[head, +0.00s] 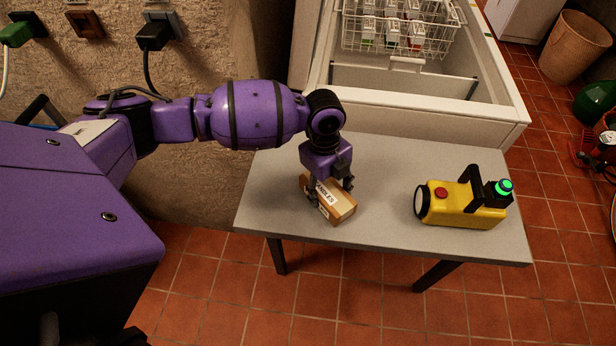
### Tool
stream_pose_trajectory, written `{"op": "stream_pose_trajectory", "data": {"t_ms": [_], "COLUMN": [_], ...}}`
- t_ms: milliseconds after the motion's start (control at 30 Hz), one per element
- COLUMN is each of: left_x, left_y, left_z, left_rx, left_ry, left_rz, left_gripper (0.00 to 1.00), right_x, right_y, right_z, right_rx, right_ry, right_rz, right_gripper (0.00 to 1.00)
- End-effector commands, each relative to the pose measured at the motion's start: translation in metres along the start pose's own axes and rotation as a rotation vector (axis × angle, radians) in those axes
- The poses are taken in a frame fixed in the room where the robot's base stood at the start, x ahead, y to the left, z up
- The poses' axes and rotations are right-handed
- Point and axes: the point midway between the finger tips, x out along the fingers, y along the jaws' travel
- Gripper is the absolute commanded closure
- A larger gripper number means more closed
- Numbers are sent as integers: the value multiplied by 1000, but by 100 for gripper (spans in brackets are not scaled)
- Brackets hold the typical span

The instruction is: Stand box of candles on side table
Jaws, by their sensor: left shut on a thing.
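The box of candles (340,207) is a small brown carton with a white printed label. It is at the left half of the grey side table (385,228), at or just above its top; I cannot tell whether it touches. My left gripper (331,192) comes down from above and is shut on the box. Its fingers and wrist hide part of the box's far side. My right gripper is not in view.
A yellow lamp (462,208) with a black handle lies on the table's right half. Behind the table stands an open white chest (420,112) with a wire basket (400,45). The table middle is clear.

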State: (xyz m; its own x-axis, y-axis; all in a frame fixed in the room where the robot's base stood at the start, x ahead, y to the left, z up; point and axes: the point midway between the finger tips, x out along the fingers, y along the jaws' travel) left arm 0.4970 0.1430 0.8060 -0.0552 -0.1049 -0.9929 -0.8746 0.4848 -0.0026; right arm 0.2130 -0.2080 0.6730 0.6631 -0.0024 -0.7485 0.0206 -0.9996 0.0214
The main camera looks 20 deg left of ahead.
Motion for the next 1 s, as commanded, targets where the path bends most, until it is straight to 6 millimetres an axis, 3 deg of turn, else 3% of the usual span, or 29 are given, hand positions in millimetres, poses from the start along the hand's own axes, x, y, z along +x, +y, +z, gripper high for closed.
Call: {"op": "stream_pose_trajectory", "data": {"t_ms": [33, 67, 167, 567, 667, 1000], "left_x": [1, 0, 0, -5, -17, -90], "left_y": [-2, -1, -1, -2, -3, -3], "left_z": [0, 0, 0, 0, 1, 0], "left_rx": [1, 1, 1, 2, 1, 2], "left_ry": [0, 0, -1, -2, -3, -3], "left_rz": [-3, -2, -2, -4, -6, -7], "left_gripper": [84, 43, 30, 29, 29, 29], "right_x": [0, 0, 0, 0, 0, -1], "right_y": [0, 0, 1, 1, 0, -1], "right_z": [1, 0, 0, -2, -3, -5], "right_rx": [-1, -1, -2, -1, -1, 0], "right_ry": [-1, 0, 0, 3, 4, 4], "right_rz": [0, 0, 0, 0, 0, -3], "right_gripper": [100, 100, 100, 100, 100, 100]}}
